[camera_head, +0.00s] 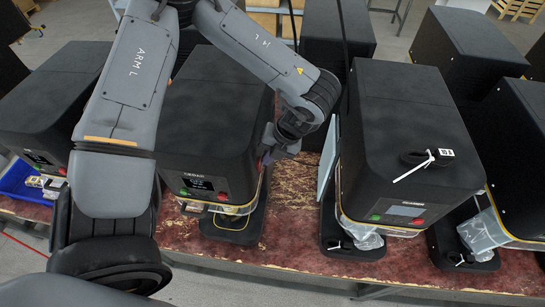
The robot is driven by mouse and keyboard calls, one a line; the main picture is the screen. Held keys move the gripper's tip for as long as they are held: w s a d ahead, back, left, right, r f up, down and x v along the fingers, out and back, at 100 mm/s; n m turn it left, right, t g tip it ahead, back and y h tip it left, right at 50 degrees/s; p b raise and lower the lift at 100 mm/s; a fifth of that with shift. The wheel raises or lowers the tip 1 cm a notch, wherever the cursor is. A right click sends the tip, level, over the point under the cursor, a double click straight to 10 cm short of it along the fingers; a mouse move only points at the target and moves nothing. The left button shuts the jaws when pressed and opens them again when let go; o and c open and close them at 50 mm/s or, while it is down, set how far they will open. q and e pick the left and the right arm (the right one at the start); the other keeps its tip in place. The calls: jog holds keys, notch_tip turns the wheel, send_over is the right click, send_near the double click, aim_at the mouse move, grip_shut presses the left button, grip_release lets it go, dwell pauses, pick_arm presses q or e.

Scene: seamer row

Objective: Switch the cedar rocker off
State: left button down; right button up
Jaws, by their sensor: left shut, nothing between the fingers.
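The black machine labelled CEDAR (212,115) stands on the worn red bench, left of centre. Its front has a small lit display (198,184), a green button (186,192) and a red button (223,196). My left gripper (265,158) is shut and empty at the machine's right side, near the front edge. Its fingers point down toward that side; I cannot tell whether they touch it. I cannot make out the rocker; the gripper and wrist cover part of that side. My right gripper is not in view.
A similar machine (405,120) with a cable and white tag on top stands to the right, a pale panel (328,160) beside it. More black machines stand at both sides and behind. A blue bin (25,182) is at far left. The red bench (295,225) is bare between the two machines.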

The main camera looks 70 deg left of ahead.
pick_arm(q)
jog(key=shift+r, duration=0.2)
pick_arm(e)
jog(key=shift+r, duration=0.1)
pick_arm(q)
jog(key=shift+r+p, duration=0.35)
jog(key=shift+r, duration=0.3)
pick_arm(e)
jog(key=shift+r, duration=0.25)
